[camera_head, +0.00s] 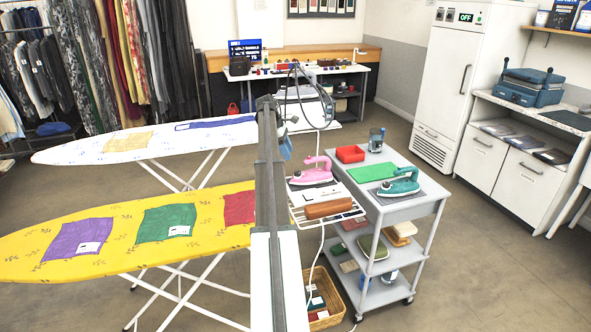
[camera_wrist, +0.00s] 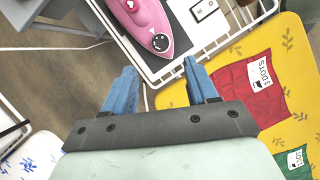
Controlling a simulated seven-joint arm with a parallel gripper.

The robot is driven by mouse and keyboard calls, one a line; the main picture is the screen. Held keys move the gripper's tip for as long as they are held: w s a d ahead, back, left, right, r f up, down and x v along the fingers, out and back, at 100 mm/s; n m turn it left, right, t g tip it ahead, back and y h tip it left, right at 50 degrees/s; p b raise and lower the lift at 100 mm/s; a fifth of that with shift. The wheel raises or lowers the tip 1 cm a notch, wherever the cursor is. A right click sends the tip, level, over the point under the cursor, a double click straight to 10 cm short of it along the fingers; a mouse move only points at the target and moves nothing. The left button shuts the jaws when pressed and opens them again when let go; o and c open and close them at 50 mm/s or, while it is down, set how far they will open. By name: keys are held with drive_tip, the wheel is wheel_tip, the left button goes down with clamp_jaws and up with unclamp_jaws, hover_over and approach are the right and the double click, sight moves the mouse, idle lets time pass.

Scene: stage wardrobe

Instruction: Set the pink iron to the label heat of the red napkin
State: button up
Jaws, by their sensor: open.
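The pink iron (camera_head: 311,171) rests on a rack at the right end of the yellow ironing board. In the wrist view the iron (camera_wrist: 135,12) is at the top, with a round black dial (camera_wrist: 160,42) near its lower end; the dial's setting is too small to read. The red napkin (camera_head: 239,208) lies on the yellow board. In the wrist view the napkin (camera_wrist: 232,92) is at the right, with a white label (camera_wrist: 261,74) that appears to read 3 DOTS. My gripper (camera_wrist: 160,69) is open and empty, its blue fingers apart and short of the dial.
Purple (camera_head: 77,239) and green (camera_head: 166,222) napkins lie on the yellow board (camera_head: 25,245). A brown block (camera_head: 330,208) sits on the rack beside the iron. A grey cart (camera_head: 420,197) with a teal iron (camera_head: 399,183) stands right. A wicker basket (camera_head: 328,291) is below.

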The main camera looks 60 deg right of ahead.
sight(297, 172)
drive_tip(key=x, duration=0.9)
drive_tip(key=shift+s, duration=0.1)
drive_tip(key=c, duration=1.1)
